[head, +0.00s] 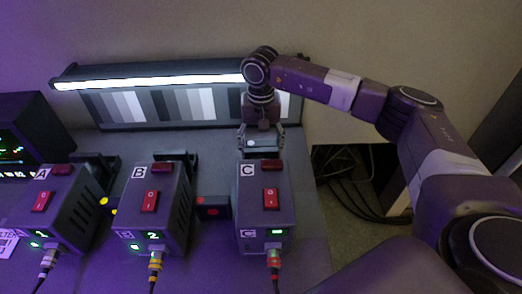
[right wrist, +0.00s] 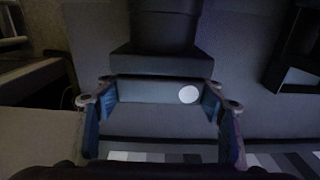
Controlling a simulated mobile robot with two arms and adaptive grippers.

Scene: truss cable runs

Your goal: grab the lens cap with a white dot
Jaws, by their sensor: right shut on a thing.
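The lens cap with a white dot is a dark grey block (right wrist: 145,91) in the right wrist view, with the round white dot (right wrist: 189,94) near its right end. My right gripper (right wrist: 155,104) is shut on it, with a blue-padded finger at each end. In the head view the right gripper (head: 262,141) points down behind box C (head: 264,215), and the white dot (head: 251,143) shows between its fingers. The cap's lower part is hidden behind box C in the head view. My left gripper is out of view.
Boxes A (head: 66,212) and B (head: 162,212) stand left of box C, with cables at their fronts. A dark block with a red dot (head: 212,211) sits between B and C. A lit striped chart (head: 165,103) stands behind. Loose cables (head: 350,180) lie at right.

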